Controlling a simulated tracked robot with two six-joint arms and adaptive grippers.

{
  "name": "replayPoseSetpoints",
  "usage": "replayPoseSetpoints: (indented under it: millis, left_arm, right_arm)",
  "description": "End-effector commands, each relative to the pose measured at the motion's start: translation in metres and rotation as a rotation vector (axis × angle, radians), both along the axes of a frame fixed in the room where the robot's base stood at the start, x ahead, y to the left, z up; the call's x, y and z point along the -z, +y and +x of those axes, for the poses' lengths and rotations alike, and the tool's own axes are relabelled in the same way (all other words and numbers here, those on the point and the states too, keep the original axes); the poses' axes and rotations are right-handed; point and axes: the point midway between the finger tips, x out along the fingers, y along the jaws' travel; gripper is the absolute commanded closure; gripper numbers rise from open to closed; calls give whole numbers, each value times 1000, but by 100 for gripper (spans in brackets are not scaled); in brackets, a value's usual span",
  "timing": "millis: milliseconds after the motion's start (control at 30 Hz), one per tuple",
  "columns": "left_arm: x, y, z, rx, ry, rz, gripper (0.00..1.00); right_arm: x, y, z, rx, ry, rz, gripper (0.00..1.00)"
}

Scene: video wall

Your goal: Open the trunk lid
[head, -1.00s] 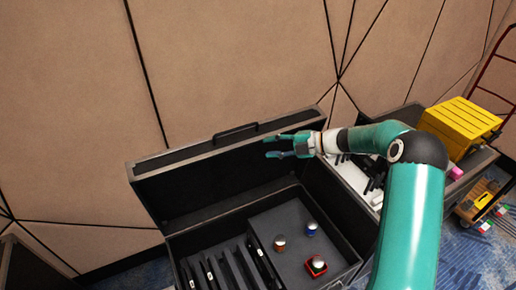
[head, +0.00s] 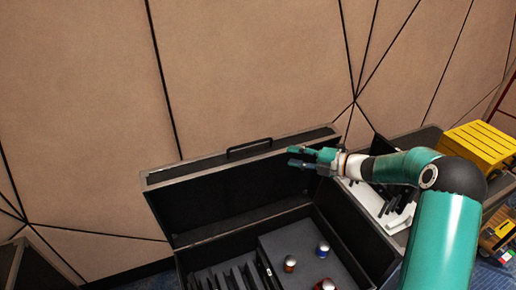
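The black trunk (head: 384,256) stands in the lower middle of the head view. Its lid (head: 225,200) is raised and stands up at the back, with a dark handle (head: 249,145) on its top edge. My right gripper (head: 292,156) is in front of the lid's upper right part, fingers apart and pointing left, with nothing between them. I cannot tell whether it touches the lid. My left gripper is not in view.
Inside the trunk are dark slotted dividers (head: 229,277) and a grey panel with small knobs, one blue (head: 323,249). A yellow crate (head: 478,147) stands at the right. A panelled wall (head: 240,70) rises behind the lid.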

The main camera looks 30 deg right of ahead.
Motion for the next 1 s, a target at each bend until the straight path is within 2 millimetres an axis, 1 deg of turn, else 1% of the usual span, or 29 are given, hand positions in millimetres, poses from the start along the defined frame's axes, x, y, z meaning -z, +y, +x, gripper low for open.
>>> replayPoseSetpoints:
  millis: [33,67,100,200,300,400,533,667,733,867,1000]
  left_arm:
    - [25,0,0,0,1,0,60]
    - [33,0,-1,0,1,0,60]
    - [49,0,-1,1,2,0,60]
    - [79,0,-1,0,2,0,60]
    - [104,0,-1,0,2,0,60]
    - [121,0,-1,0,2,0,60]
    - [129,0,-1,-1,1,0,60]
    - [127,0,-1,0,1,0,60]
    - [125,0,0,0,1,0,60]
    - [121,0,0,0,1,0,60]
    - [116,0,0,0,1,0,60]
  right_arm:
    - [13,2,1,47,-41,-5,63]
    - [15,1,2,78,-66,-11,63]
    - [20,2,3,120,-93,-15,63]
    - [28,4,1,205,-135,-10,63]
    - [33,8,-3,255,-152,21,63]
    - [34,16,-6,259,-167,35,63]
    - [31,20,-5,250,-186,28,63]
    - [29,24,0,245,-188,28,63]
    - [28,26,6,244,-188,28,63]
    - [28,34,24,242,-187,29,63]
    - [29,43,51,242,-187,29,63]
